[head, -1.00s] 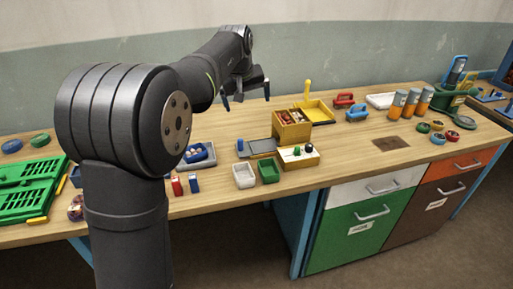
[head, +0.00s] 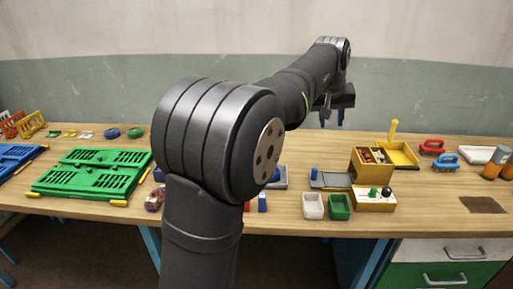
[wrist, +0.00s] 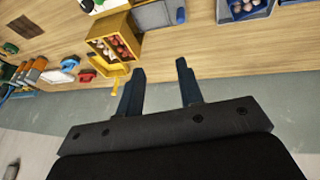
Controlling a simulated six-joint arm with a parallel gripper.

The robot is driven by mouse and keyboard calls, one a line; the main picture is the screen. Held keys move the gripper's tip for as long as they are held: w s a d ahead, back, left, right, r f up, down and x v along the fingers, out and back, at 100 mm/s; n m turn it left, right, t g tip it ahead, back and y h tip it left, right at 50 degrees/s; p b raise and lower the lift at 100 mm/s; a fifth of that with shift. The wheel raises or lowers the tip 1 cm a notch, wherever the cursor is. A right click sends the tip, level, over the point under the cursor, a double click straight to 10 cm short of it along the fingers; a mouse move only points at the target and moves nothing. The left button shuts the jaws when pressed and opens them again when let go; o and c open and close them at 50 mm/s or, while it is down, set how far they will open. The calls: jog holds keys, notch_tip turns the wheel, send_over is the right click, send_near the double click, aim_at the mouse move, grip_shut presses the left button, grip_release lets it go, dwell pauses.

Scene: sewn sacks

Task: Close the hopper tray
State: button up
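The likely hopper is an ochre box (head: 370,174) with small reddish and pale pieces in its open top compartments. A yellow tray (head: 406,157) lies beside it at the back right, with an upright yellow handle (head: 393,130). I cannot tell for sure which part is the hopper tray. In the wrist view the box (wrist: 96,43) and yellow tray (wrist: 107,77) show at upper left. My gripper (head: 332,117) is raised above the table's back edge, left of the box. Its fingers (wrist: 158,84) are apart with nothing between them.
A grey plate (head: 330,180) lies left of the box. White (head: 313,206) and green (head: 339,207) bins stand in front. A board with green and black knobs (head: 372,202) sits before the box. Red (head: 431,147) and blue (head: 444,162) handled items lie right of the yellow tray.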

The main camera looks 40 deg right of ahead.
aim_at(335, 183)
jog(key=shift+g+h, duration=0.5)
jog(key=shift+h, duration=0.1)
jog(key=w+f, duration=0.1)
jog(key=f, duration=0.1)
jog(key=w+f, duration=0.1)
jog(key=f, duration=0.2)
jog(key=w+f, duration=0.2)
jog(key=f, duration=0.1)
jog(key=shift+a+f, duration=0.2)
jog(key=shift+a, duration=0.1)
grip_shut()
jog(key=w+a+f+n+h, duration=0.2)
jog(key=w+a+f, duration=0.2)
jog(key=w+f, duration=0.45)
jog(key=shift+t, duration=0.3)
jog(key=x, duration=0.3)
jog(key=s+x, duration=0.1)
jog(key=x, duration=0.3)
jog(key=s+x, duration=0.1)
jog(key=x, duration=0.2)
jog(key=shift+a+f, duration=0.3)
jog(key=shift+f, duration=0.2)
jog(key=d, duration=0.1)
jog(key=s+d, duration=0.1)
jog(key=d, duration=0.1)
jog(key=shift+s+f, duration=0.15)
jog(key=shift+s, duration=0.1)
jog(key=shift+s+d, duration=0.25)
jog(key=shift+d, duration=0.15)
